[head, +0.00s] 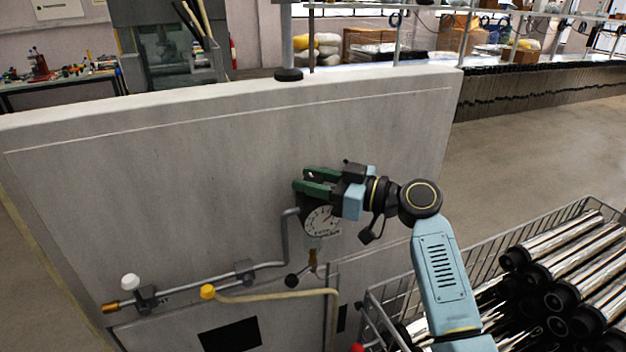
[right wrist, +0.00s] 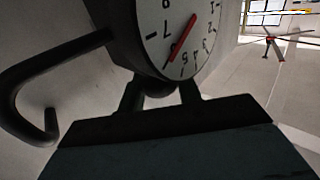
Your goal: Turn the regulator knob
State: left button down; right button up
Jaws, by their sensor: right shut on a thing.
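The round gauge (head: 322,221) has a white dial and sits on the grey panel, just below my right gripper (head: 303,180). In the right wrist view the gauge (right wrist: 180,35) fills the upper middle, with a red needle on its dial. My right gripper (right wrist: 158,92) is shut there on a dark rounded piece (right wrist: 157,84) at the gauge's edge, which I take for the regulator knob. Its shape is mostly hidden by the fingers and the gauge, and it cannot be made out in the head view. My left gripper is not in view.
A grey pipe (head: 284,235) runs beside the gauge. Below are a black ball-ended lever (head: 291,280), a yellow knob (head: 208,291) and a white knob (head: 130,282). A wire cart (head: 480,247) of shiny tubes stands at right, near my right arm. The upper left panel is clear.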

jog(key=shift+t, duration=0.3)
jog(key=shift+m+t+h, duration=0.5)
jog(key=shift+m+t, duration=0.2)
jog(key=shift+r+m+t+h+p, duration=0.1)
jog(key=shift+m+t+h+p, duration=0.55)
jog(key=shift+t, duration=0.25)
jog(key=m+t+h+p, duration=0.2)
jog(key=p, duration=0.1)
jog(key=shift+t, duration=0.3)
jog(key=shift+m+t+h+p, duration=0.5)
jog(key=shift+m+h+p, duration=0.15)
jog(key=shift+h, duration=0.1)
jog(key=o, duration=0.9)
